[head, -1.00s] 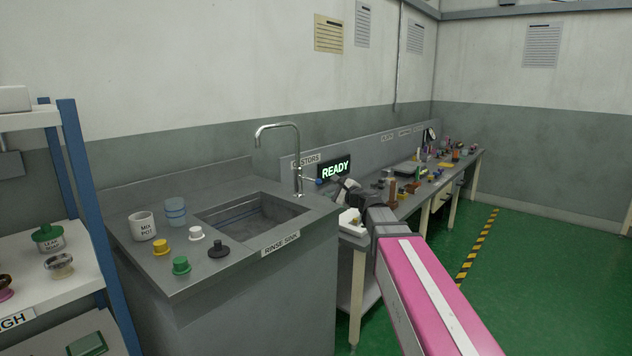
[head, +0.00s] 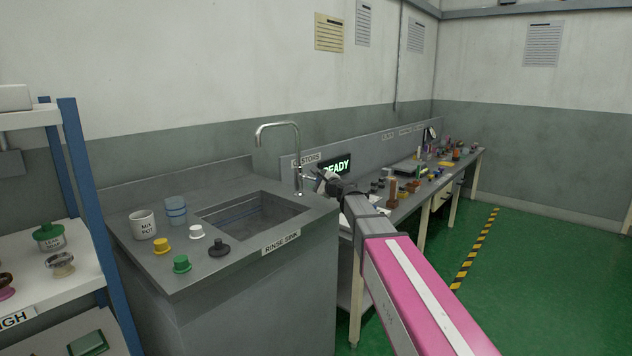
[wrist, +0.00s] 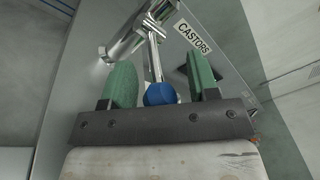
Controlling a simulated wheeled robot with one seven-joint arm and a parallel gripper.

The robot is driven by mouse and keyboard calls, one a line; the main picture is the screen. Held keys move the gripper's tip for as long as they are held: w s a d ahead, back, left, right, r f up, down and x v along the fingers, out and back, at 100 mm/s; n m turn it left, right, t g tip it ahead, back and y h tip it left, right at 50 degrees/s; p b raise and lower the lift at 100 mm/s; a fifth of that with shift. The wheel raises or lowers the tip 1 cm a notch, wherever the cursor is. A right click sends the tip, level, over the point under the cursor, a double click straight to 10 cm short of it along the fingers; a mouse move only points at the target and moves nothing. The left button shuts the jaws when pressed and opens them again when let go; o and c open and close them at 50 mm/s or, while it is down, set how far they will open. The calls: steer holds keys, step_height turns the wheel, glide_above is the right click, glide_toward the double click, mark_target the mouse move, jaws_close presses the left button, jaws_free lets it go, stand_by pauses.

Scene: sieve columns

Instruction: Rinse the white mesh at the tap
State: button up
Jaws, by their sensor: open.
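A small white flanged piece (head: 197,231) stands on the sink counter; I cannot make out mesh on it. The chrome tap (head: 297,155) rises behind the sink basin (head: 250,215). In the wrist view the tap (wrist: 125,40) has a lever ending in a blue knob (wrist: 160,94). My gripper (head: 322,177) is at the tap's lever in the head view. In the wrist view my gripper (wrist: 161,78) is open, its two green fingers either side of the lever and blue knob, with gaps visible. The head view hides the knob. No water shows.
Yellow (head: 161,246), green (head: 181,264) and black (head: 219,248) pieces, a MIX POT cup (head: 143,225) and a blue translucent cup (head: 176,210) stand left of the basin. A READY display (head: 337,166) is behind my arm. A cluttered bench (head: 420,185) runs right.

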jaws_close()
steer(key=shift+r, duration=0.65)
steer(key=shift+w+r, duration=0.15)
steer(key=shift+r, duration=0.05)
jaws_free()
steer(key=shift+f, duration=0.1)
steer(key=v, duration=1)
steer(key=shift+s+d, duration=0.15)
steer(key=shift+s, duration=0.2)
